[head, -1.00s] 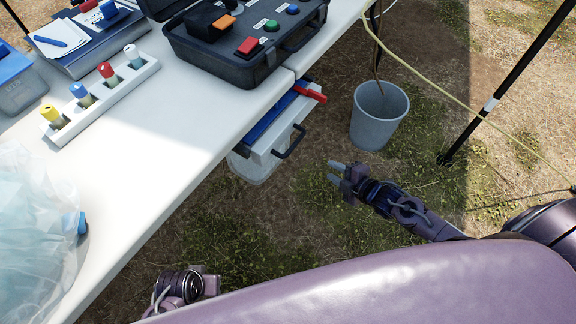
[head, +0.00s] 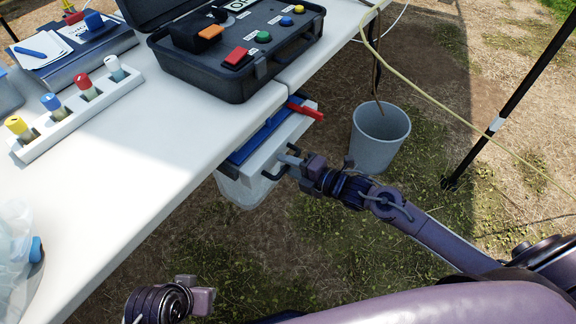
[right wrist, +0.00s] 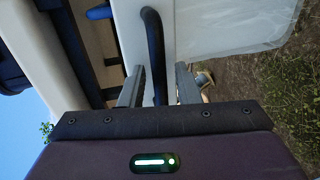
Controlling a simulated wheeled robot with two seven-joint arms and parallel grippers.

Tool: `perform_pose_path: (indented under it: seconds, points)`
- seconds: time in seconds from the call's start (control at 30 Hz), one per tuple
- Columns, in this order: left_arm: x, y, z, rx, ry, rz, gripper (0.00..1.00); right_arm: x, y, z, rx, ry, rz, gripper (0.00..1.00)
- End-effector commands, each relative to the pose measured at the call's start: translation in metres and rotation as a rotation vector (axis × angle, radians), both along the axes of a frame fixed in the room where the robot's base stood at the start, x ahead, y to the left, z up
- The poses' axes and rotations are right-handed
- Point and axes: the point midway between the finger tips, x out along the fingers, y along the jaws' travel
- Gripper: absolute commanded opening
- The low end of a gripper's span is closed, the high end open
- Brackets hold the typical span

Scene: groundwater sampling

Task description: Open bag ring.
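A white drawer-like unit (head: 272,140) with a blue strip and a red lever (head: 306,110) sits under the table edge, and a pale translucent bag or bin (head: 238,190) hangs below it. I take this unit to be the bag ring. A dark bar handle (right wrist: 153,50) is on its front. My right gripper (head: 288,160) is at the handle. In the right wrist view its two fingers (right wrist: 160,88) stand apart, one on each side of the handle, with gaps visible. My left gripper (head: 190,292) is low at the left, away from the unit; its fingers are unclear.
The white table (head: 150,150) carries a black case (head: 235,60) with coloured buttons, a rack of capped vials (head: 85,108) and a clear plastic bag (head: 14,255). A grey bucket (head: 380,135) stands on the grass beyond my right gripper. A black pole (head: 510,95) stands at right.

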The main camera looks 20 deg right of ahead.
Motion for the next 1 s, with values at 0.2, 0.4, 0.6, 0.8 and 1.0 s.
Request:
perform_pose_path:
  seconds: [0.2, 0.4, 0.6, 0.8, 1.0]
  points:
    - [0.0007, -0.0011, 0.0002, -0.002, -0.006, -0.002, 0.36, 0.0018, 0.0023, -0.0009, 0.000, 0.002, 0.001, 0.29]
    - [0.0006, -0.0012, 0.0002, -0.003, -0.005, -0.002, 0.36, 0.0018, 0.0019, -0.0008, 0.000, 0.002, 0.001, 0.14]
    - [0.0005, -0.0012, 0.0002, -0.003, -0.005, -0.002, 0.36, 0.0017, 0.0017, -0.0008, 0.000, 0.001, 0.000, 0.00]
    - [0.0004, -0.0011, 0.0003, -0.003, -0.004, -0.002, 0.36, 0.0016, 0.0013, -0.0008, 0.000, 0.001, 0.000, 0.00]
    - [-0.0028, 0.0023, 0.0050, 0.007, 0.017, 0.003, 0.36, -0.0065, -0.0053, 0.0002, -0.002, 0.003, 0.000, 0.00]
